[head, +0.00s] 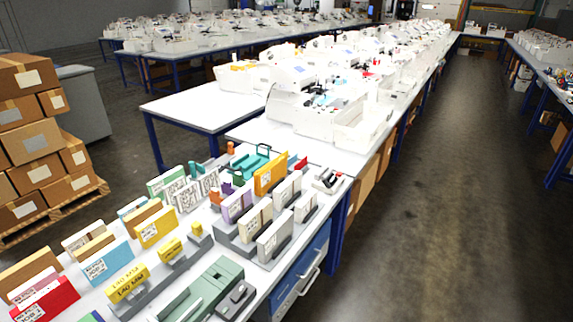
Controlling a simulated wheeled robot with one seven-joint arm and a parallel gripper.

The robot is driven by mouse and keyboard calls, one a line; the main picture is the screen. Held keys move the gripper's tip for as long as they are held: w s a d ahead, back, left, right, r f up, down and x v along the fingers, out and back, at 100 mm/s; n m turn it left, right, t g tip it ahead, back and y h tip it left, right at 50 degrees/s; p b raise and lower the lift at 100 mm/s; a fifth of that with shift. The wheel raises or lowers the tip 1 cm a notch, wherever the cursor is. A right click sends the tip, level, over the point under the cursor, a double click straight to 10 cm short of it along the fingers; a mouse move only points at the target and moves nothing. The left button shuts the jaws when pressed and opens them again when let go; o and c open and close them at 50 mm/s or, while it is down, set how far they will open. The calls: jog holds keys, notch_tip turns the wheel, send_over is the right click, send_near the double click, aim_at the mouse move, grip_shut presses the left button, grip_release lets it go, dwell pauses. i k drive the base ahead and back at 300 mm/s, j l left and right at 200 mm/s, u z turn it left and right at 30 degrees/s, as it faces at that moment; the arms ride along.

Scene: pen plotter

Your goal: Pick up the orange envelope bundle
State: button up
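An orange upright block (270,173), which looks like the orange envelope bundle, stands at the back of the crowded near worktable. A small white patch shows low on its front. A teal wire-like frame stands just behind and left of it, and white upright bundles stand in front and to the right. Its base is partly hidden by these neighbours. My gripper is not in this view.
The near worktable holds several upright bundles, including a yellow one (157,227), a light blue one (107,262) and a red one (48,300). A green box (203,290) lies near the front edge. Stacked cardboard boxes (35,143) stand left. The aisle floor (440,220) at right is clear.

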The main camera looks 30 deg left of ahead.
aim_at(270, 173)
jog(key=i+u, duration=0.3)
jog(key=i, duration=0.3)
jog(key=i+l+u, duration=0.35)
jog(key=i, duration=0.2)
jog(key=i+u, duration=0.2)
jog(key=u, duration=0.25)
jog(key=i+l+u, duration=0.15)
jog(key=u, duration=0.25)
jog(key=i+l+u, duration=0.15)
jog(key=u, duration=0.3)
jog(key=i+l+u, duration=0.1)
jog(key=u, duration=0.3)
jog(key=i+l+u, duration=0.1)
jog(key=l+u, duration=0.2)
jog(key=u, duration=0.15)
jog(key=i+l+u, duration=0.1)
jog(key=u, duration=0.35)
jog(key=l+u, duration=0.25)
jog(key=u, duration=0.15)
jog(key=i+l+u, duration=0.1)
jog(key=l+u, duration=0.15)
jog(key=u, duration=0.2)
jog(key=l+u, duration=0.2)
jog(key=u, duration=0.2)
jog(key=l+u, duration=0.25)
jog(key=u, duration=0.2)
jog(key=l+u, duration=0.2)
jog(key=u, duration=0.25)
